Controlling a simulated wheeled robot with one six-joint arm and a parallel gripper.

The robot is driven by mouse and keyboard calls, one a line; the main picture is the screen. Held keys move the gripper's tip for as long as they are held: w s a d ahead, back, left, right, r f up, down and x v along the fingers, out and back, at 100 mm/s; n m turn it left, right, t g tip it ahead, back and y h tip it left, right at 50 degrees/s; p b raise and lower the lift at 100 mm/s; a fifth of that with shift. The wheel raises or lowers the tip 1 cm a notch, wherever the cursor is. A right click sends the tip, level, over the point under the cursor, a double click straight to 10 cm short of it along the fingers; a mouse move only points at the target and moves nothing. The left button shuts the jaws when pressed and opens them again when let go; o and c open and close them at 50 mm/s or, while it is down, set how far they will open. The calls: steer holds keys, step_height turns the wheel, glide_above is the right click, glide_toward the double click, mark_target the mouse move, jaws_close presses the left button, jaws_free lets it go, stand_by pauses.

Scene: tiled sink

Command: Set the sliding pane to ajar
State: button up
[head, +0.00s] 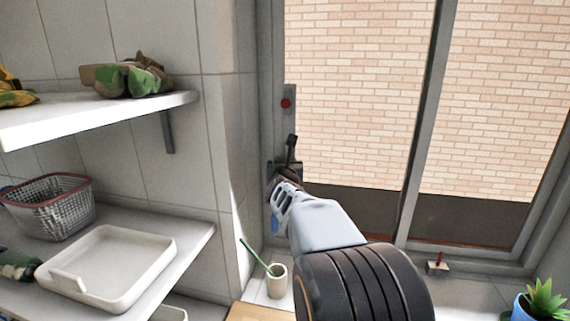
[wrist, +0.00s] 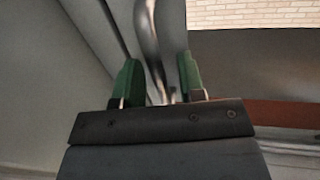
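The window's left pane (head: 360,90) stands in a grey frame, with brick wall showing through it. A dark vertical stile (head: 425,120) separates it from the right pane (head: 507,100). No open gap shows at the left pane's left edge, but my arm covers part of it. My gripper (head: 284,167) is at the left frame, low on the pane. In the wrist view my gripper (wrist: 160,80) has its green fingers apart, one on each side of a curved metal handle (wrist: 151,40). Space shows between the handle and the fingers. Whether a finger touches it is unclear.
A plate with a red button (head: 286,103) is on the frame above my gripper. A beige cup (head: 277,284) with a green stick, a small squeegee-like tool (head: 438,265) and a potted plant (head: 541,301) stand below the window. Shelves (head: 95,118) project at left.

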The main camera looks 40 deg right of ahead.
jaws_close()
stand_by(0.3)
